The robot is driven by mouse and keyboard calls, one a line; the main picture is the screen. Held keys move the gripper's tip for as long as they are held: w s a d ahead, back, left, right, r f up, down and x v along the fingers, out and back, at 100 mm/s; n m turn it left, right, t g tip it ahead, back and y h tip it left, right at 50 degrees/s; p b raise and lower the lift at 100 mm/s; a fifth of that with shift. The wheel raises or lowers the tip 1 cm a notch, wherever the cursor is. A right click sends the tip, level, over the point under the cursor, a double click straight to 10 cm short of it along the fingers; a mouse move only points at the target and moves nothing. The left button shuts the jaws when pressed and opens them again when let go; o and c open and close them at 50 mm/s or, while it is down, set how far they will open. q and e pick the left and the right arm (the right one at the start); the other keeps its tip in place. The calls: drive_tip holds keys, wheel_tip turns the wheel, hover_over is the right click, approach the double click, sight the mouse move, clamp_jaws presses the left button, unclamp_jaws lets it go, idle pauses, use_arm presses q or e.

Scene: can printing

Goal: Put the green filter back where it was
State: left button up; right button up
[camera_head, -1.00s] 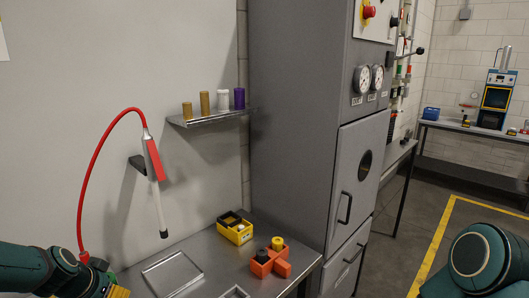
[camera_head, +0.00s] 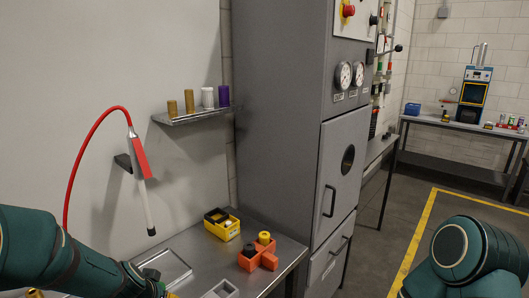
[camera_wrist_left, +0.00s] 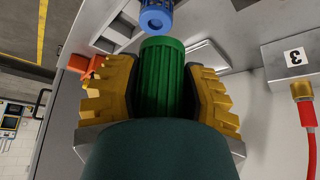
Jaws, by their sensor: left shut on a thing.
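The green filter (camera_wrist_left: 162,92) is a ribbed green cylinder in the left wrist view. My left gripper (camera_wrist_left: 163,70) is shut on it, with a yellow finger on each side. In the head view only a little of this gripper shows at the bottom edge, and the filter is hidden there. A blue ribbed cylinder (camera_wrist_left: 155,17) with a round hole in its end is just beyond the filter's far end. I cannot tell whether they touch. My right arm shows at the lower right, but its gripper is out of view.
A wall shelf (camera_head: 195,115) holds several brown, white and purple cylinders. The metal bench carries a yellow-black box (camera_head: 222,226), an orange holder (camera_head: 250,262) and a shallow square tray (camera_head: 172,266). A red-hosed wand (camera_head: 140,165) hangs on the wall. A tall grey cabinet (camera_head: 285,130) stands beside the bench.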

use_arm(q)
drive_tip(key=s+d+f, duration=0.2)
drive_tip(key=d, duration=0.5)
wheel_tip(320, 180, down, 11)
drive_tip(key=b, duration=1)
drive_tip(key=shift+d+r+n, duration=0.2)
drive_tip(key=shift+d+n, duration=0.1)
drive_tip(key=shift+n, duration=0.1)
use_arm(e)
wheel_tip(320, 180, down, 11)
drive_tip(key=s, duration=0.1)
drive_tip(key=shift+s+a+r+g, duration=0.2)
drive_tip(key=shift+s+a+g, duration=0.1)
drive_tip(key=shift+s, duration=0.05)
drive_tip(key=shift+w, duration=0.1)
